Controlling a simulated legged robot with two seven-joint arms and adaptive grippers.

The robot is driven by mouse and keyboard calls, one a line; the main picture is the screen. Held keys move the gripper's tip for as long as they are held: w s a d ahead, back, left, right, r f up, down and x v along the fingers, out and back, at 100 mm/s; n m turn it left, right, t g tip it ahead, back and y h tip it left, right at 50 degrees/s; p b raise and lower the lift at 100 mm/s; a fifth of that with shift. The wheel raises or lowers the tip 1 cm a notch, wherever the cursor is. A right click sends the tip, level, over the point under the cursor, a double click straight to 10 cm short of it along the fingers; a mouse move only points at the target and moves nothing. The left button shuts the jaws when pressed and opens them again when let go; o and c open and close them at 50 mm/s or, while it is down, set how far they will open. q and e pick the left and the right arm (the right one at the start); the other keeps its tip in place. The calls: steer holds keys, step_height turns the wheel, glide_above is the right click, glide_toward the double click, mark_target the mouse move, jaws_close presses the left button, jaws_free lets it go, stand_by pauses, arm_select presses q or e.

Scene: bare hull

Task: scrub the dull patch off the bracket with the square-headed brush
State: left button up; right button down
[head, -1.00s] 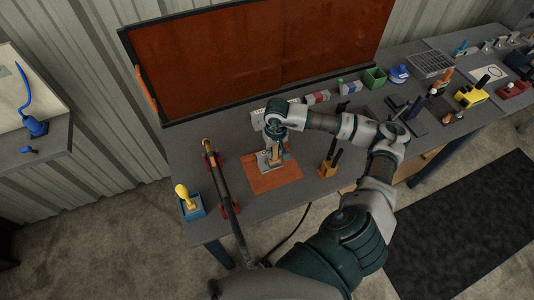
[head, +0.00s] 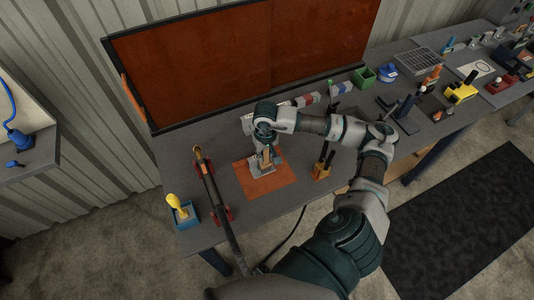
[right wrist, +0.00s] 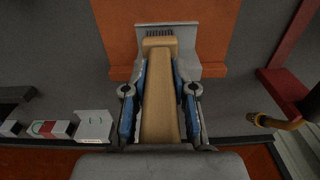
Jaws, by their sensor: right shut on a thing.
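My right gripper (right wrist: 160,95) is shut on the brush (right wrist: 160,110), which has a pale wooden handle and a block head with dark bristles. The grey metal bracket (right wrist: 187,36) lies on the orange mat, under and beyond the brush head. The bristles are over the bracket's plate; I cannot tell whether they touch it. I cannot make out the dull patch. In the head view my right gripper (head: 266,150) points down over the bracket (head: 262,170), partly hiding it. My left gripper is not in view.
The orange mat (head: 278,182) lies on the grey bench. Left of it is a long dark bar (head: 211,187) with red supports, then a yellow-handled tool in a blue holder (head: 184,212). An orange block with dark tools (head: 322,170) stands right. A reddish-brown panel (head: 240,60) is behind.

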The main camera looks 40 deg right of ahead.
steer(key=shift+w+a, duration=0.1)
steer(key=shift+a, duration=0.25)
steer(key=a, duration=0.4)
steer(key=d+b, duration=0.1)
steer(key=d, duration=0.3)
steer(key=shift+d+r, duration=0.15)
steer(key=shift+d, duration=0.1)
steer(key=shift+s+r, duration=0.15)
steer(key=shift+s, duration=0.05)
steer(key=shift+s+d+r+b, duration=0.15)
steer(key=shift+s+b, duration=0.05)
steer(key=shift+b, duration=0.15)
steer(key=shift+s+d+r, duration=0.1)
steer(key=shift+s+d, duration=0.05)
steer(key=shift+d, duration=0.5)
steer(key=shift+w+a, duration=0.45)
steer(key=shift+a, duration=0.5)
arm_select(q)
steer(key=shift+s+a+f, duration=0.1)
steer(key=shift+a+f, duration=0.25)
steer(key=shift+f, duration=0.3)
arm_select(e)
steer(key=shift+w+a, duration=0.25)
steer(key=shift+a, duration=0.5)
steer(key=shift+w+a, duration=0.2)
steer(key=shift+a, duration=0.5)
